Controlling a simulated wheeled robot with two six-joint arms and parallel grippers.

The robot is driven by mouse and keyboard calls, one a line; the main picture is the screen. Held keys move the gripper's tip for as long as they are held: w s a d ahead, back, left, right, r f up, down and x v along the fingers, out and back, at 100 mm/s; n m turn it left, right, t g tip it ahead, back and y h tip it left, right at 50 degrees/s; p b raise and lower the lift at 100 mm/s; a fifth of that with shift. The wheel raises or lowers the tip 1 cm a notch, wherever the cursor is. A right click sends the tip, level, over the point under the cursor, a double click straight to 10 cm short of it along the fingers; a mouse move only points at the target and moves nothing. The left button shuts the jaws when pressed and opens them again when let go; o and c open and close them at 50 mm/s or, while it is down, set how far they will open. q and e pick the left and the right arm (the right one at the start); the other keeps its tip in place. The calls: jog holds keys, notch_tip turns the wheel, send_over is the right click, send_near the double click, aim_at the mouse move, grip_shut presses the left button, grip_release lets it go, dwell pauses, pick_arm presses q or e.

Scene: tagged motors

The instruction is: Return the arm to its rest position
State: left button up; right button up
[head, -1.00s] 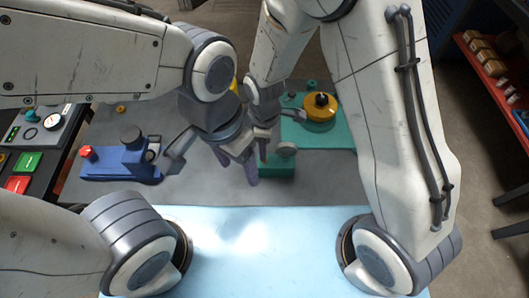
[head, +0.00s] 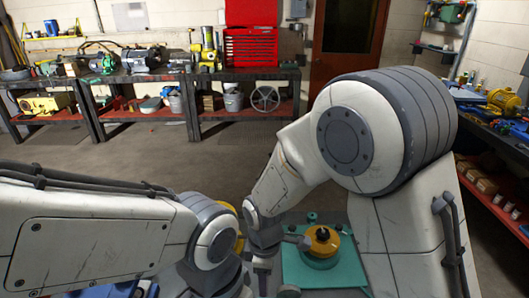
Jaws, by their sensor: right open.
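My right arm comes in from the right and bends down to the bottom middle of the head view. My right gripper (head: 268,266) is open above the bench, just left of the green plate, and I see nothing held in it. Its lower part is crowded by my left wrist and the bottom edge. My left arm comes in from the left, and its wrist reaches the bottom edge. The fingers of my left gripper are out of the picture.
A teal-green plate (head: 345,272) with a yellow round motor part (head: 322,241) is right of my right gripper. Blue parts show at the bottom left. A workbench (head: 140,80) with a red tool chest (head: 251,47) stands far back. Shelves line the right wall. The floor (head: 150,150) between is clear.

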jog(key=s+d+r+m, duration=0.2)
jog(key=s+r+m, duration=0.2)
jog(key=s+r, duration=0.2)
jog(key=s+d+r+m+y, duration=0.1)
jog(key=s+d+r+m, duration=0.1)
jog(key=s+r+m, duration=0.3)
jog(key=s+r, duration=0.1)
jog(key=s, duration=0.3)
jog(key=shift+s+d, duration=0.2)
jog(key=shift+d, duration=0.15)
jog(key=shift+r, duration=0.1)
